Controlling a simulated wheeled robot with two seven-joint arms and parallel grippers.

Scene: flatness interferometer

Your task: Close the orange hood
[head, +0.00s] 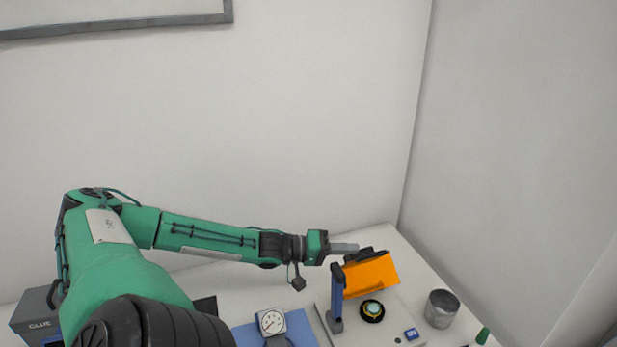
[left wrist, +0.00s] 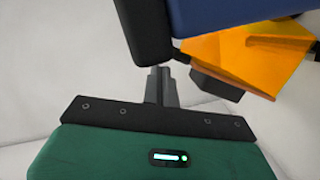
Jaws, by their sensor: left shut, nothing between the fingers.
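The orange hood (head: 370,276) is tilted up at the back of the white interferometer base (head: 408,322), behind a blue upright post (head: 337,290). A round black part with a pale top (head: 372,310) is uncovered in front of it. My left gripper (head: 352,247) is shut and empty, level with the hood's upper edge and just to its left. I cannot tell whether it touches. In the left wrist view the shut fingers (left wrist: 160,85) point toward a dark and blue part (left wrist: 215,14), with the orange hood (left wrist: 240,58) to the right. My right gripper is out of view.
A dial gauge (head: 271,322) stands on a blue mat (head: 300,328) left of the base. A metal cup (head: 441,308) and a green-tipped item (head: 482,336) are to the right. A dark box marked GLUE (head: 38,318) is far left. Walls stand close behind and right.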

